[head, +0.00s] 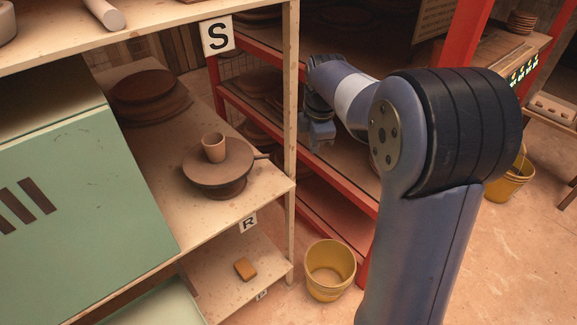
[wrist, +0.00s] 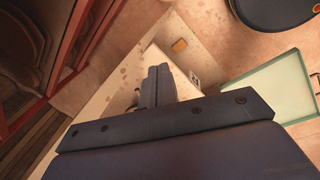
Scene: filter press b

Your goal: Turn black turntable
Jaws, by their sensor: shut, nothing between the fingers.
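The turntable (head: 205,175) stands on the middle board of the pale wooden shelf in the head view. It looks dark brown, with a round top on a narrower base and a short peg sticking out at its right edge. A small tan cup (head: 213,148) stands upright on it. My gripper (head: 319,143) is right of the turntable and apart from it, beyond the shelf's front post in the picture. In the wrist view my gripper (wrist: 158,86) is shut and empty, its fingers together over the pale shelf board. The turntable cannot be made out clearly there; the gripper body covers much of the view.
The wooden shelf post (head: 291,130) stands between turntable and gripper in the picture. A red rack (head: 330,205) is behind my arm. A green panel (head: 75,180) fills the left. A yellow bucket (head: 330,270) stands on the floor; a tan block (head: 245,269) lies on the lower shelf.

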